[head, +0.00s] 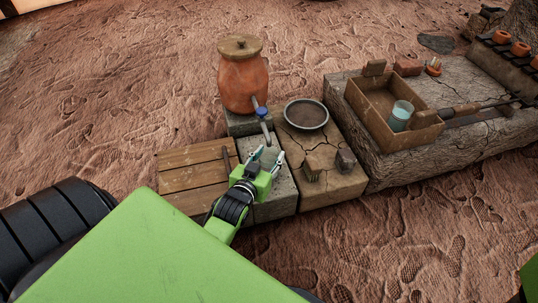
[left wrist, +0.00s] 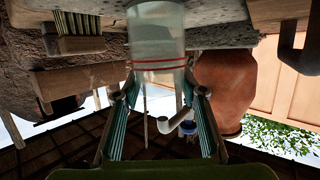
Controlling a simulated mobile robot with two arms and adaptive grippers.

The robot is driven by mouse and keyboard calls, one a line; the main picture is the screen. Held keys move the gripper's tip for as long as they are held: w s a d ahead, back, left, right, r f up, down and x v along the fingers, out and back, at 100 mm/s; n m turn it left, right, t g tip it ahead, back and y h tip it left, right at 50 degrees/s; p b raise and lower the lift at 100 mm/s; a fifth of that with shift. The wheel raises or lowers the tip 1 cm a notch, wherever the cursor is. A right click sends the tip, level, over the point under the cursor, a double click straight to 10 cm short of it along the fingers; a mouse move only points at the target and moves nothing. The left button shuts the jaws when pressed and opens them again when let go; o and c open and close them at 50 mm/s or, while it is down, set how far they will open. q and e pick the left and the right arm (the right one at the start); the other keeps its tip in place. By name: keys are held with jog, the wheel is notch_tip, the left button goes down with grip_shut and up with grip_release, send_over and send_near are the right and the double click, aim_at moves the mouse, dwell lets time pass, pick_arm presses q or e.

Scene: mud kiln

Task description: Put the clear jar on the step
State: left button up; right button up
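The clear jar (left wrist: 157,40), with thin red bands, shows in the left wrist view between my left fingertips. In the head view the jar (head: 268,158) is small and faint at the grey stone step (head: 276,196). My left gripper (head: 269,155) is over this step, its fingers apart on either side of the jar; it also shows in the left wrist view (left wrist: 160,88). I cannot tell whether the fingers press on the jar. Whether its base rests on the stone is hidden. My right gripper is out of view.
A lidded clay pot (head: 242,80) with a blue-handled tap (head: 261,112) stands just behind. A slatted wooden board (head: 190,178) lies left. A cracked block with a round dish (head: 306,115) is right. Farther right, a wooden box (head: 366,104) holds a glass of bluish liquid (head: 400,113).

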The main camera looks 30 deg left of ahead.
pick_arm(q)
jog(key=shift+o, duration=1.3)
jog(key=shift+r, duration=0.1)
